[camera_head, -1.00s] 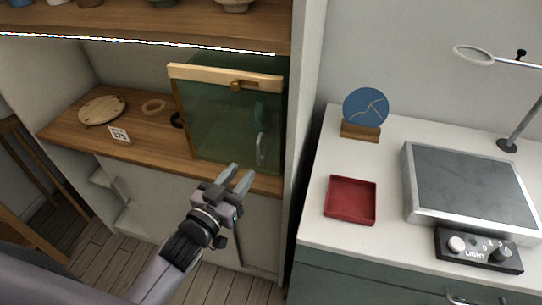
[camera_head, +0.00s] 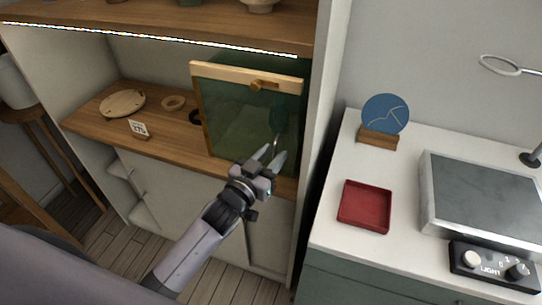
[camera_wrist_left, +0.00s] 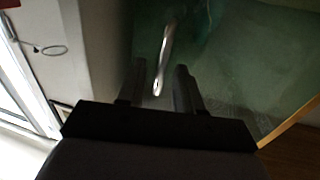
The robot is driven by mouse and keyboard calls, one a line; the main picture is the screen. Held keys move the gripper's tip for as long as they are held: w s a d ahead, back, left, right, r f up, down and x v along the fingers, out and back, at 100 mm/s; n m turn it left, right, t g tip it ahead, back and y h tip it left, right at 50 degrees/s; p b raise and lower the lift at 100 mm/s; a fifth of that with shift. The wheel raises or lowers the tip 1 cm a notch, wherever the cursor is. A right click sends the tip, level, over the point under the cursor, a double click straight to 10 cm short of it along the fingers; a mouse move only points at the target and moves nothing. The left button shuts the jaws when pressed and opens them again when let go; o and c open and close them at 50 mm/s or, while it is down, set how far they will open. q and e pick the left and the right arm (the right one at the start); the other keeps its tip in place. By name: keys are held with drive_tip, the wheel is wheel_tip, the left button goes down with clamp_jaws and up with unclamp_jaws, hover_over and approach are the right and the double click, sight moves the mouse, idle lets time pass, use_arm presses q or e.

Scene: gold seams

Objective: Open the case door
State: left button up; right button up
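The case (camera_head: 232,112) stands on the wooden shelf, with a pale wooden top rail, a small wooden catch (camera_head: 258,86) on that rail, and a green glass door. The door's metal handle (camera_wrist_left: 165,55) shows in the left wrist view, its lower end between my finger tips. In the head view my fingers partly cover the handle. My left gripper (camera_head: 272,158) is open in front of the door's lower right part; it also shows in the left wrist view (camera_wrist_left: 160,85), with a gap between its fingers. I cannot tell whether a finger touches the handle. My right gripper is not in view.
A wooden plate (camera_head: 122,103), a wooden ring (camera_head: 173,103) and a price card (camera_head: 139,129) are on the shelf left of the case. A white upright panel (camera_head: 318,130) stands just right of it. The counter at right holds a red tray (camera_head: 365,206) and a blue disc (camera_head: 385,114).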

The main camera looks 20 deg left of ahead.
use_arm(q)
clamp_jaws()
idle(1.4)
